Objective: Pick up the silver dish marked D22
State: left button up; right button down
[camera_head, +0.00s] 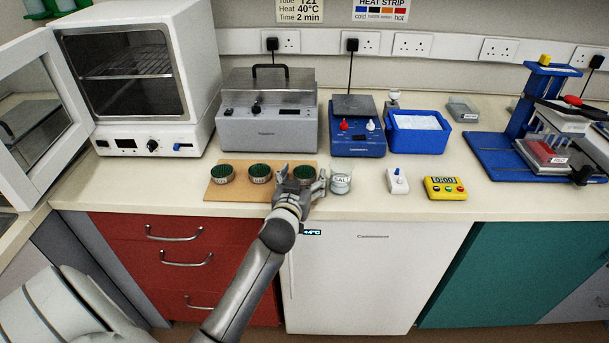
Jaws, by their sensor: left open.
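Three round silver dishes with dark green contents stand in a row on a brown board (240,192). They are the left dish (222,174), the middle dish (260,173) and the right dish (304,173). Each of the left two has a small white label on its front, too small to read, so I cannot tell which is D22. My left gripper (302,179) is open, with its fingers on either side of the right dish. I cannot tell whether they touch it. The gripper hides the front of that dish. My right gripper is not in view.
A labelled glass beaker (341,180) stands close to the right of the gripper. A white switch unit (397,181) and yellow timer (445,188) lie farther right. A grey lidded machine (267,128) and blue device (356,141) stand behind. The incubator door (25,120) is open.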

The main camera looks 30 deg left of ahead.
pick_arm(q)
jog(key=shift+w+a, duration=0.1)
jog(key=shift+w, duration=0.25)
jog(key=shift+f, duration=0.1)
jog(key=c, duration=1)
